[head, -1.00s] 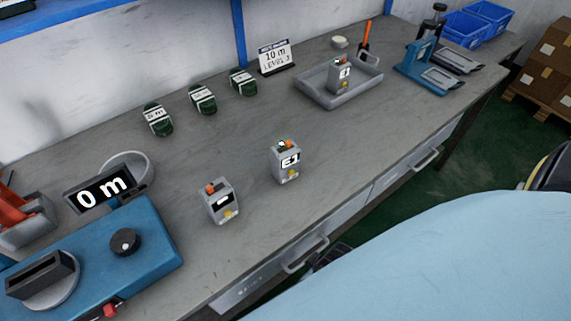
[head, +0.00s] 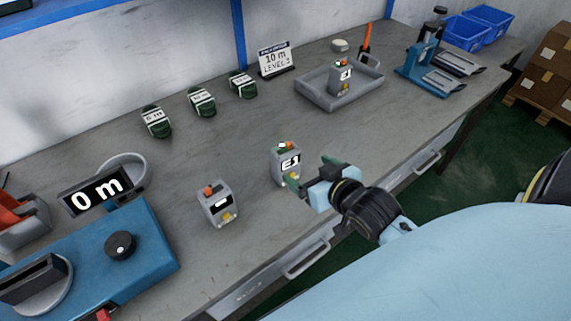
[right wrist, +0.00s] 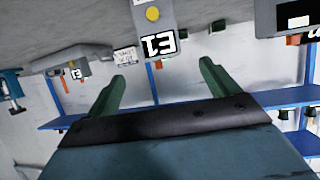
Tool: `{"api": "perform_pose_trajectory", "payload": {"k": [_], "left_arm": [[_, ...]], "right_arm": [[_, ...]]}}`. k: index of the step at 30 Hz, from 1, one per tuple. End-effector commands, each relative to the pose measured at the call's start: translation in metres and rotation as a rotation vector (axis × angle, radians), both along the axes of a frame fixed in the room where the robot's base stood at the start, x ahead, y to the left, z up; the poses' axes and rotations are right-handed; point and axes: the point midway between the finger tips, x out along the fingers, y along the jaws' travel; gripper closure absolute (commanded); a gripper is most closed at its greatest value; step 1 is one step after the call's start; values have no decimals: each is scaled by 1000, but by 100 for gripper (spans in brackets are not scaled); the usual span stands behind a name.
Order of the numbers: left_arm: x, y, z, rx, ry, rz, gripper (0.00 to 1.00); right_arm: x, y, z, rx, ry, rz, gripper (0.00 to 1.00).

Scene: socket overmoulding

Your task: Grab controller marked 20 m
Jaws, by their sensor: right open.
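No marking that reads 20 m is legible. Three dark green labelled units, (head: 156,121), (head: 202,102) and (head: 242,84), stand in a row near the wall; their labels are too small to read. A grey controller (head: 286,168) with an orange-and-green top and a screen reading like E1 stands upright mid-bench; it shows in the right wrist view (right wrist: 153,16). My right gripper (head: 311,173) is open and empty, beside the E1 controller's right. My left gripper is not in view.
A grey tray (head: 365,98) at the back right holds a similar controller (head: 341,78). A sign (head: 275,60) reads 10 m, level 3.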

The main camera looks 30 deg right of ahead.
Motion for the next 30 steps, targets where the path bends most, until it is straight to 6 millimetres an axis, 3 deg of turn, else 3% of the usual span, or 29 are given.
{"api": "perform_pose_trajectory", "payload": {"k": [12,20,30], "left_arm": [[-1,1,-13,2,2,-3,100],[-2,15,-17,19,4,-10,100],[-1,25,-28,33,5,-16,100]], "right_arm": [[63,-2,-23,3,-19,0,13],[81,-2,-31,3,-17,0,13],[122,-1,-49,2,-17,0,13]]}}
